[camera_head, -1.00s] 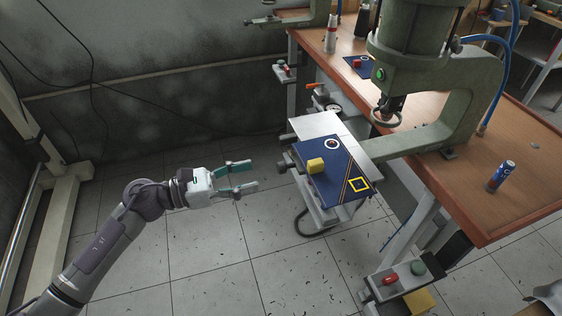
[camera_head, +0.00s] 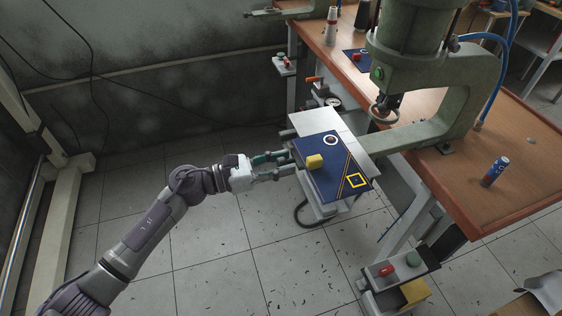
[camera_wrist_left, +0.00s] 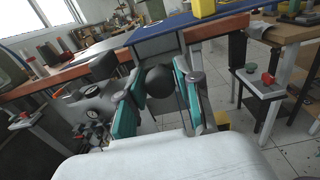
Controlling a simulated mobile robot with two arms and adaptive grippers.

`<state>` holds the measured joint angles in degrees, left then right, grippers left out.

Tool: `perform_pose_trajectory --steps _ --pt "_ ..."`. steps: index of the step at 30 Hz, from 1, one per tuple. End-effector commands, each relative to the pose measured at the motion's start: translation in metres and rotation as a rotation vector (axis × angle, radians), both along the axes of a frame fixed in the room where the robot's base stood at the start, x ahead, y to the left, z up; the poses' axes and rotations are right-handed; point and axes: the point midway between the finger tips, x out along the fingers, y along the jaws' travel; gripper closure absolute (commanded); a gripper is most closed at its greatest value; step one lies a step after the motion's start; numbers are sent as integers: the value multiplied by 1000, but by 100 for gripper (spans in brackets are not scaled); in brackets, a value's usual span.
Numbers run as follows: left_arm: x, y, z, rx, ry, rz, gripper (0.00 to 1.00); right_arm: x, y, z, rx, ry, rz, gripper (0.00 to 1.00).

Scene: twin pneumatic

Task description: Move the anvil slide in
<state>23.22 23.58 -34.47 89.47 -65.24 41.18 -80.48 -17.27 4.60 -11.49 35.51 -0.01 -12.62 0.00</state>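The anvil slide is a flat metal plate (camera_head: 352,140) with a blue mat (camera_head: 325,180) on it, sticking out from under the green press (camera_head: 440,110). A round black knob (camera_wrist_left: 160,81) is on its near end. My left gripper (camera_head: 287,165) has reached this end from the left. In the left wrist view its teal-padded fingers (camera_wrist_left: 158,95) are open, one on each side of the knob; I cannot tell whether either touches it. In the head view the fingers hide the knob. My right gripper is not in view.
A yellow block (camera_head: 314,162) sits on the mat near a white ring and a yellow square outline. The wooden bench (camera_head: 510,135) holds a blue can (camera_head: 495,171). A control box with red and green buttons (camera_head: 400,268) stands lower right.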

Motion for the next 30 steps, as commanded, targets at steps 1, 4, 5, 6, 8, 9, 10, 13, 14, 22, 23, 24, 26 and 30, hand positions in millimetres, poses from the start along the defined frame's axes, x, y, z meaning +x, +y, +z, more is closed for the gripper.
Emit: perform_pose_trajectory --steps 1,4,5,6,8,9,10,13,14,22,23,24,26,30 --pt "0 0 0 0 0 0 79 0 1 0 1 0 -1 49" --pt "0 0 0 0 0 0 96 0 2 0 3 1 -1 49" --pt "0 0 0 0 0 0 100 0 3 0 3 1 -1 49" --pt "0 0 0 0 0 0 100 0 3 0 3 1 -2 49" --pt "0 0 0 0 0 0 100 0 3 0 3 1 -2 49" --pt "0 0 0 0 0 0 100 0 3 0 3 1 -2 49" --pt "0 0 0 0 0 0 100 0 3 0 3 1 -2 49" --pt "0 0 0 0 0 0 100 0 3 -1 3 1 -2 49" --pt "1 -2 -1 0 0 0 100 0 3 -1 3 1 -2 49" --pt "19 -60 -3 -4 -4 -3 100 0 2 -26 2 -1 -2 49" --pt "22 -68 -4 -4 -3 -3 100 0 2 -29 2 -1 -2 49" --pt "26 -79 -3 -4 -3 -3 100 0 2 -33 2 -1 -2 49" --pt "31 -93 -3 -3 -2 -2 100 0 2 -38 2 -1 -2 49" --pt "38 -117 -2 -3 -1 -1 100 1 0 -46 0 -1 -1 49"
